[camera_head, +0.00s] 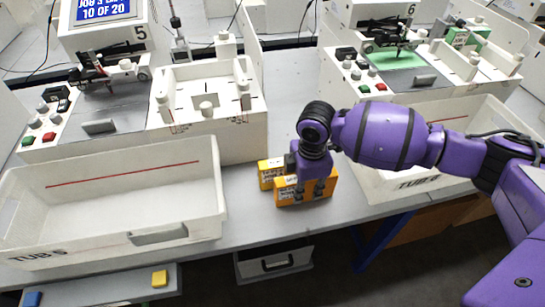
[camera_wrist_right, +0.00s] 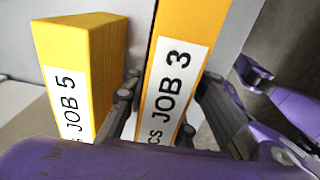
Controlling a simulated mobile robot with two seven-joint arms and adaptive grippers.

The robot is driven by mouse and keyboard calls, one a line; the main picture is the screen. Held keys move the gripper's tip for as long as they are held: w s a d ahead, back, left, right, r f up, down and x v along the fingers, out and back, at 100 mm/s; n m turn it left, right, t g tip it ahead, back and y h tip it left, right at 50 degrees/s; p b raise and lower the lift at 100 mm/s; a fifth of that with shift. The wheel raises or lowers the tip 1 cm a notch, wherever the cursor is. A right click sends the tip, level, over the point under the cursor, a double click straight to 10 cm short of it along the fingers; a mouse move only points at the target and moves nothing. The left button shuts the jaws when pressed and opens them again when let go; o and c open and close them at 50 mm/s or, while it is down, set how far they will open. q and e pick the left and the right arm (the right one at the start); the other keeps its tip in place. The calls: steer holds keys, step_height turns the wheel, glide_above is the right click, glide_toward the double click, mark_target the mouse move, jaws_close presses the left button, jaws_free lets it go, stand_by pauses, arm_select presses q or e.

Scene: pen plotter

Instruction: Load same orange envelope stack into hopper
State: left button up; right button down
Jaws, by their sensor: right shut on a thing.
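Two orange envelope stacks stand side by side on the table between the machines. My right gripper (camera_head: 312,187) is shut on the front stack, labelled JOB 3 (camera_wrist_right: 170,88); this stack also shows in the head view (camera_head: 286,194). The gripper comes down from above with a finger on each side. The other stack, labelled JOB 5 (camera_wrist_right: 82,60), stands just behind it in the head view (camera_head: 267,170). The white hopper (camera_head: 190,130) of machine 5, with several posts, is at the upper left. My left gripper is not in view.
White tub 5 (camera_head: 215,170) stands empty to the left of the stacks. Another white tub (camera_head: 385,190) stands right, partly behind my arm. Machine 6 (camera_head: 350,70) has a green sheet on its bed. Bare table (camera_head: 245,215) lies around the stacks; an open drawer (camera_head: 275,264) sits below.

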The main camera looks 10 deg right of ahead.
steer(key=shift+f, duration=0.1)
steer(key=shift+f, duration=0.15)
steer(key=c, duration=1.5)
jaws_free()
steer(key=shift+o, duration=0.2)
